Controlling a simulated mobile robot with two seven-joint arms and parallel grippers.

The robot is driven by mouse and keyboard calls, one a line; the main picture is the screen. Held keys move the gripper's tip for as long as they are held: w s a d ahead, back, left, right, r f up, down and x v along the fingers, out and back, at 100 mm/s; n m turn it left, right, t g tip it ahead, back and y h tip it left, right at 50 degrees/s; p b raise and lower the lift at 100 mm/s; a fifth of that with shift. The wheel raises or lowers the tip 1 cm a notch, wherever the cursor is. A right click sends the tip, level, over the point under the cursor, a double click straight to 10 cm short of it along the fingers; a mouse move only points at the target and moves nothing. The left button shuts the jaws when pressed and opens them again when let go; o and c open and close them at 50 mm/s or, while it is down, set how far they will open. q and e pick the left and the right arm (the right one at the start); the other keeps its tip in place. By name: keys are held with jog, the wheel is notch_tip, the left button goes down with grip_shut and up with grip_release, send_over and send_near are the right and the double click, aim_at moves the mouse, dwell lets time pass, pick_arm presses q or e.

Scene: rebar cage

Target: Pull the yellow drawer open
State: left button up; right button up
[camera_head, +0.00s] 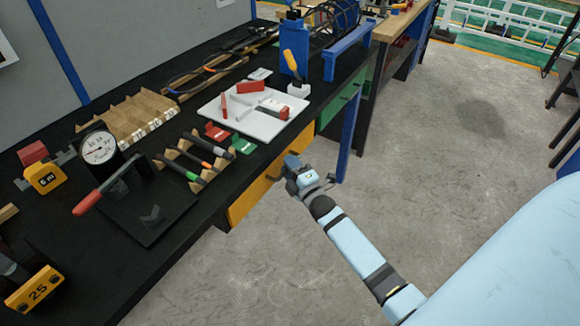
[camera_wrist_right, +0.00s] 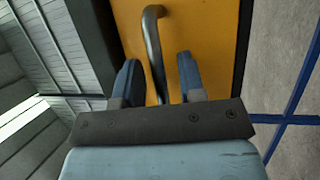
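The yellow drawer (camera_head: 248,203) is set under the black workbench top, and its front looks flush with the bench. Its dark bar handle (camera_head: 274,178) shows beside my right gripper (camera_head: 293,166). In the right wrist view the yellow drawer front (camera_wrist_right: 198,30) fills the middle, and the handle (camera_wrist_right: 154,45) runs down between the two blue fingers of my right gripper (camera_wrist_right: 158,80). The fingers are apart, with a gap on both sides of the handle. My left gripper is not in view.
The black workbench (camera_head: 130,255) carries a dial gauge (camera_head: 98,147), pens on a wooden rack (camera_head: 190,160) and a white tray (camera_head: 235,125). A green drawer (camera_head: 330,108) lies farther along, with a blue bench leg (camera_head: 351,135) near my right gripper. The floor (camera_head: 450,120) to the right is clear.

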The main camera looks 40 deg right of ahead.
grip_shut()
pick_arm(q)
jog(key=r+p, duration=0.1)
jog(key=p, duration=0.1)
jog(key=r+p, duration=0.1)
jog(key=p, duration=0.2)
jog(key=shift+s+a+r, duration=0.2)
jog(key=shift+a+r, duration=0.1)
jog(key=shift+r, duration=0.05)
pick_arm(e)
jog(key=s+d, duration=0.4)
jog(key=s, duration=0.6)
jog(key=s+d, duration=0.5)
jog(key=s, duration=0.6)
jog(key=shift+s, duration=0.3)
